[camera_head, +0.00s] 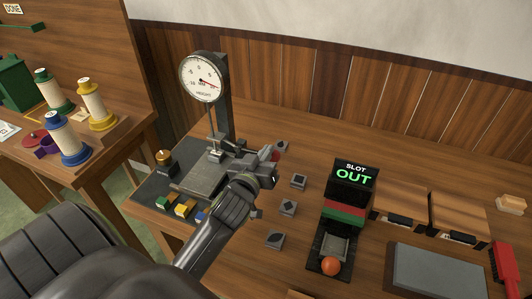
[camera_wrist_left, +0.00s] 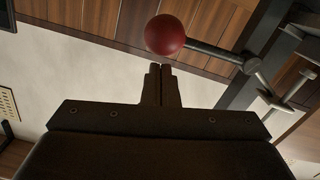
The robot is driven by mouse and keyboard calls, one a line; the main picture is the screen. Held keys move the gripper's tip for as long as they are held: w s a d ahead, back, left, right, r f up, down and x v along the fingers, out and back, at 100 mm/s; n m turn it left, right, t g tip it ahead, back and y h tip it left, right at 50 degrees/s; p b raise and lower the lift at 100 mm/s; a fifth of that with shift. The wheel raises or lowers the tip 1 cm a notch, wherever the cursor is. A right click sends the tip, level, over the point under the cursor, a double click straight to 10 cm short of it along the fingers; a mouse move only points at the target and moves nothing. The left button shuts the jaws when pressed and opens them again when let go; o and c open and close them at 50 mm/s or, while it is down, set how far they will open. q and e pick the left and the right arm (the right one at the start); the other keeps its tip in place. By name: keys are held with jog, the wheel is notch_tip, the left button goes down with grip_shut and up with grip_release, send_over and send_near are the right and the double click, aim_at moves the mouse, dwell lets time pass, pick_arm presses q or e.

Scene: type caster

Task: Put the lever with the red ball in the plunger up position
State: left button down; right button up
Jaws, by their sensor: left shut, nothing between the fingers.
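The red ball (camera_wrist_left: 165,35) is large in the left wrist view, at the end of a thin lever rod (camera_wrist_left: 212,50). The rod runs right and slightly down to a joint (camera_wrist_left: 250,66) on the gauge stand. My left gripper, also in the left wrist view (camera_wrist_left: 160,69), is shut and empty. Its fingertips are close to the ball; I cannot tell whether they touch. My right gripper is not in view.
The height gauge (camera_head: 203,78) stands behind the gripper on a dark base. Coloured blocks (camera_head: 184,206) and a brass knob (camera_head: 164,157) lie on its left. Several small dark type pieces (camera_head: 288,207) and the slot device (camera_head: 353,182) are to the right.

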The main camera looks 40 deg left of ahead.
pick_arm(q)
jog(key=shift+f, duration=0.2)
jog(key=shift+w+d+f+m+b, duration=0.1)
jog(key=shift+d+f+m+b, duration=0.2)
jog(key=shift+f, duration=0.3)
jog(key=shift+d+f+m+b, duration=0.15)
jog(key=shift+f+m, duration=0.25)
jog(key=shift+f, duration=0.2)
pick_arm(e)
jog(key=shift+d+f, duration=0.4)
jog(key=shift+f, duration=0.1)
pick_arm(q)
jog(key=shift+a, duration=0.2)
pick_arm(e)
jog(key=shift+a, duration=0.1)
